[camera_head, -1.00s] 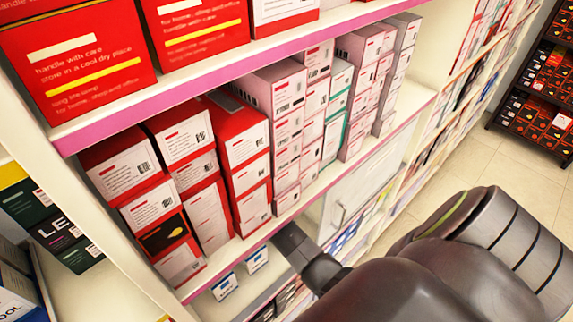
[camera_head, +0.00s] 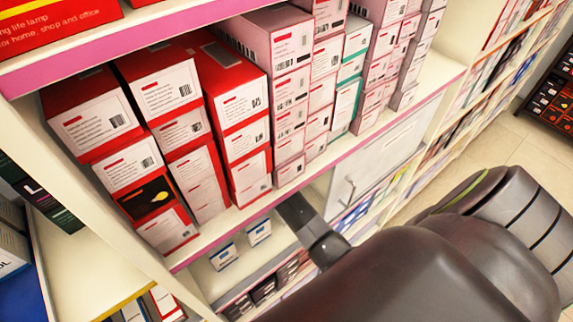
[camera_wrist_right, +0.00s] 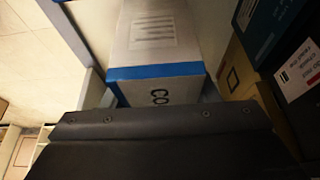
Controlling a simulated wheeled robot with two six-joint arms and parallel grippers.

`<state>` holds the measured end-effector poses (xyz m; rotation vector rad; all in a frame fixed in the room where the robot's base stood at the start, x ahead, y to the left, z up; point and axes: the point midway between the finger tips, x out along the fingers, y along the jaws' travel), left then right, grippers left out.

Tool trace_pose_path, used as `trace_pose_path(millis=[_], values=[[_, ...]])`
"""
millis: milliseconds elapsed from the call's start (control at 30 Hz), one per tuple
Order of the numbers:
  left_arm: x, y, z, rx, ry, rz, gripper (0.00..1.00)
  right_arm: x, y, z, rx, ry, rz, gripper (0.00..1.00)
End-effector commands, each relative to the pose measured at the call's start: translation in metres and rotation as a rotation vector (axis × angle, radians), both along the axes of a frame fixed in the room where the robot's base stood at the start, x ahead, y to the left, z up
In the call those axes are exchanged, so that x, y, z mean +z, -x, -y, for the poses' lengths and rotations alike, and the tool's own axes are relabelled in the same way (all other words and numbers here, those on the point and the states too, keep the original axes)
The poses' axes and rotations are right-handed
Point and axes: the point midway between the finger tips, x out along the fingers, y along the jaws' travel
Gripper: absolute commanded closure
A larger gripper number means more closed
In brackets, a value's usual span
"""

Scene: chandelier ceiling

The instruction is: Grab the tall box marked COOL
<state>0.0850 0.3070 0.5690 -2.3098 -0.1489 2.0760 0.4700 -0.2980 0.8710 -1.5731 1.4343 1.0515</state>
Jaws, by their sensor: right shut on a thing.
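A tall pale box with a blue band and the letters "CO" (camera_wrist_right: 150,72) fills the middle of the right wrist view. The rest of its lettering is hidden behind my right gripper (camera_wrist_right: 157,118), a dark bar across the lower part of that view. My right gripper is shut on this box. My left gripper is out of view.
Red and white cartons (camera_head: 180,105) stand stacked on a pink-edged shelf (camera_head: 225,222). Dark boxes (camera_wrist_right: 268,25) stand close to the right of the held box. A pale shelf surface (camera_head: 75,260) is bare at lower left. Tiled floor (camera_head: 480,110) is open at right.

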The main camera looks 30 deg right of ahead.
Motion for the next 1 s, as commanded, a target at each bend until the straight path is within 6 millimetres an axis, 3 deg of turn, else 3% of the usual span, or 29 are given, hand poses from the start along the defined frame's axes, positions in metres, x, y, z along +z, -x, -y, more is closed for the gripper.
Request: trace_pose_path(millis=[133,533,1000], values=[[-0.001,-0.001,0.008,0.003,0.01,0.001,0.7,0.0,0.0,0.0,0.0,0.0,0.0,0.71],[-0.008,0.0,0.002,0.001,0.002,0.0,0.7,0.015,-0.001,0.0,0.001,0.001,0.004,0.71],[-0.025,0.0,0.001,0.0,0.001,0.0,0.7,0.013,0.078,0.003,-0.002,-0.001,0.001,0.71]])
